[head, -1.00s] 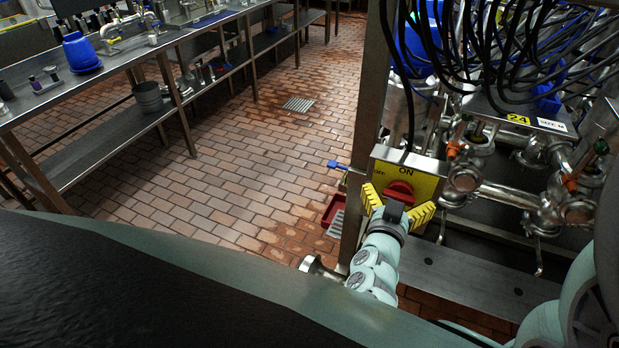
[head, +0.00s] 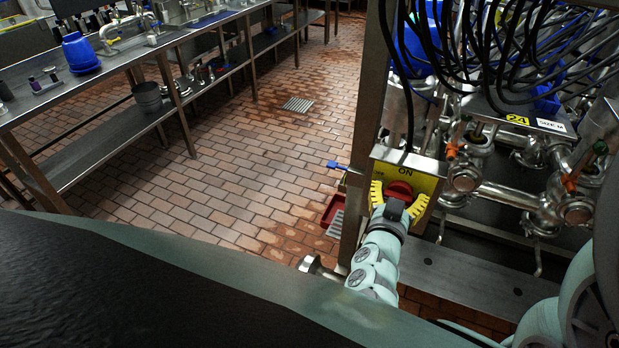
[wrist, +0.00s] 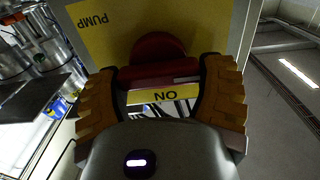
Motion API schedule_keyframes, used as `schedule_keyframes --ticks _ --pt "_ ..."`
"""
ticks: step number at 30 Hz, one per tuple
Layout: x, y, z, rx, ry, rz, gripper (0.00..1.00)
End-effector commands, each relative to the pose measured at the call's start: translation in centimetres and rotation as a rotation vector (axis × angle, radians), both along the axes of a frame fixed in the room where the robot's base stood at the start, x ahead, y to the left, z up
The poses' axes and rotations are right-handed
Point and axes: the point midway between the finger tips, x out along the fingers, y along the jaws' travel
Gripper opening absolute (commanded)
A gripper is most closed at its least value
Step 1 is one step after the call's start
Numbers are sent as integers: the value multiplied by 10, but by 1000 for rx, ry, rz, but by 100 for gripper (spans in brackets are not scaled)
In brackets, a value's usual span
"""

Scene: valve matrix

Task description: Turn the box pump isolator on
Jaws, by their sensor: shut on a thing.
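The pump isolator is a grey box with a yellow face plate (head: 428,182) fixed by a steel post, with "ON" at the top of the plate in the head view. Its red rotary knob (head: 399,189) shows partly behind my gripper (head: 400,197). In the wrist view the knob (wrist: 150,48) has a red bar lying crosswise between the yellow fingers. My gripper (wrist: 160,78) is shut on this bar, one finger at each end. The plate (wrist: 100,35) reads "PUMP" and "ON" upside down there. The knob's exact pointing is hard to tell.
Steel pipes and valves (head: 500,190) with black hoses stand right of the box. The steel post (head: 372,90) rises at its left, with a blue-handled valve (head: 338,165) beside it. A steel bench (head: 110,65) stands far left.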

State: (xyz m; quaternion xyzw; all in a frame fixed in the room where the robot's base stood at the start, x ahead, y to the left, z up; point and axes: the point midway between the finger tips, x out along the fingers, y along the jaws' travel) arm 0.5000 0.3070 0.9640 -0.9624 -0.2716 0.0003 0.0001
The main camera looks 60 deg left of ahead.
Motion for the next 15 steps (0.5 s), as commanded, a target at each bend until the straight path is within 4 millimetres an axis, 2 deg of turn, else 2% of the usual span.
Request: schedule_keyframes --ticks 15 --pt "1 -2 -1 53 26 -4 35"
